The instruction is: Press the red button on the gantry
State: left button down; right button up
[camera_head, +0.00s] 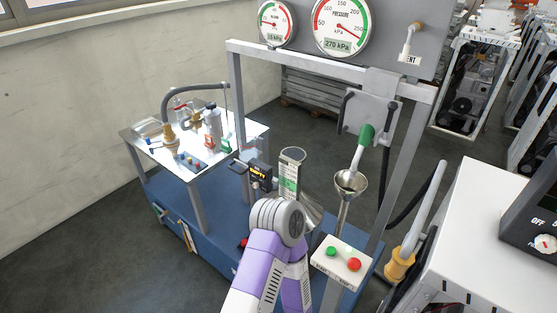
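The gantry (234,85) is a grey metal frame standing on a blue base. A pale button box (341,260) sits low at its right side, tilted toward me. The box carries a red button (354,265) on the right and a green button (331,251) on the left, with small labels below. One of my arms, purple and white with a grey round joint, comes up from the bottom middle, left of the box. My other gripper is out of view.
A white cabinet (482,235) is right; a cluttered white table (252,129) is left.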

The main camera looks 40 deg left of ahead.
aim_at(354, 263)
jog(key=u, duration=0.4)
jog(key=k, duration=0.45)
jog(key=u, duration=0.65)
